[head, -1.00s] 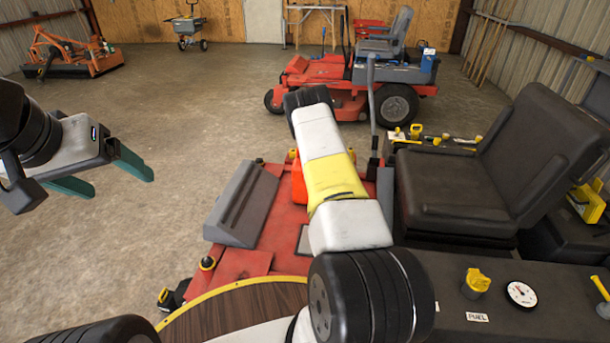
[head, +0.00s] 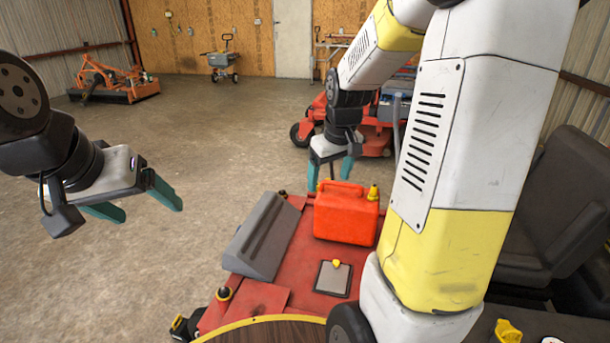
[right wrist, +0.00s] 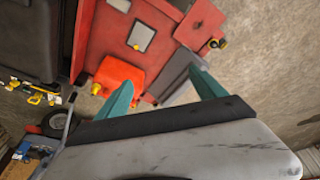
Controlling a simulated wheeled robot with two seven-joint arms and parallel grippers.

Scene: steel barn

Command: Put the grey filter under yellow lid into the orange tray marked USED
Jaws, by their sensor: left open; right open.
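I cannot make out the grey filter, a lid clearly covering it, or the orange tray marked USED. A grey square plate with a yellow knob (head: 334,277) lies on the red mower deck; it also shows in the right wrist view (right wrist: 141,36). My right gripper (head: 330,176) is open and empty, fingers pointing down, beyond the red-orange fuel can (head: 346,212). In the right wrist view my right gripper (right wrist: 162,84) has the can beside its fingers. My left gripper (head: 150,212) is open and empty over the floor at left.
A grey chute (head: 262,238) sits on the left of the red deck (head: 252,296). Another red mower (head: 370,135) stands behind.

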